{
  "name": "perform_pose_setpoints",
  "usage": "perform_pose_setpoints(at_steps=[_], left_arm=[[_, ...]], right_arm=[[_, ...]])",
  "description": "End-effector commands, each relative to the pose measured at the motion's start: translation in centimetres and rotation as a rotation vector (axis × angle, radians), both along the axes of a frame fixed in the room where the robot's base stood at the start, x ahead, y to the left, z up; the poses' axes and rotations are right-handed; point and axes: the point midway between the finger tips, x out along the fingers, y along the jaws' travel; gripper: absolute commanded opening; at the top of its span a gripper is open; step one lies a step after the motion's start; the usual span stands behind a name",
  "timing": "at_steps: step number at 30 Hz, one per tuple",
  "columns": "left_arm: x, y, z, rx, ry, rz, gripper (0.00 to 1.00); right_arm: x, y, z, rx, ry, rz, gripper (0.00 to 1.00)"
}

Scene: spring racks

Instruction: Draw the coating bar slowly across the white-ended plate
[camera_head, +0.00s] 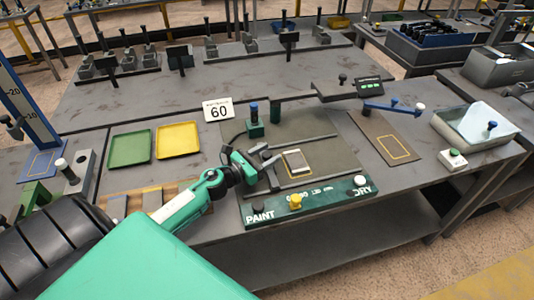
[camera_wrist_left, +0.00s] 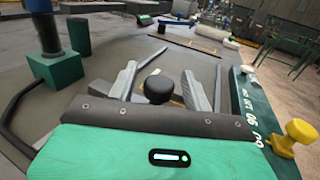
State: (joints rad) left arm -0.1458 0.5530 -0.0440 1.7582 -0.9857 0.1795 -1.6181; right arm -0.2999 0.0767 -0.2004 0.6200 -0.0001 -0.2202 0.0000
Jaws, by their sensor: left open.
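My left gripper (camera_head: 268,163) is open above the left part of the dark coating bed (camera_head: 335,157). In the left wrist view its two grey fingers (camera_wrist_left: 160,74) stand apart on either side of a round black knob (camera_wrist_left: 159,88). The knob looks like the coating bar's handle; the bar itself is mostly hidden by the gripper. The white-ended plate (camera_head: 296,160) lies on the bed just right of the fingers. A small pale patch shows behind the knob in the wrist view. My right gripper is not in view.
Two rails (camera_head: 310,138) flank the bed. A green strip (camera_head: 320,203) with a yellow knob (camera_head: 295,202) runs along the front. A blue-topped post (camera_head: 253,118) stands behind the gripper. Green (camera_head: 130,148) and yellow (camera_head: 177,140) trays lie left. The bed's right part is clear.

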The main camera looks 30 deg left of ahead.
Motion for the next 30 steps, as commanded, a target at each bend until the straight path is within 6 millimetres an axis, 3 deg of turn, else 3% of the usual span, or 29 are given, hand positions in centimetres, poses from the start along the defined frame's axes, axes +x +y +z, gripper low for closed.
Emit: perform_pose_setpoints(at_steps=[11, 19, 30], left_arm=[[0.17, -0.07, -0.03, 0.000, 0.000, 0.000, 0.50], [0.16, -0.05, -0.02, 0.000, 0.000, 0.000, 0.00], [0.76, -0.53, 0.04, 0.001, -0.001, 0.000, 0.00]], right_arm=[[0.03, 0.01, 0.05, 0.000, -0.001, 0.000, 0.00], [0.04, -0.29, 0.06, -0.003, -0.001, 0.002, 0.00], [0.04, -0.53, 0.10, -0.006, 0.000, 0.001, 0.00]])
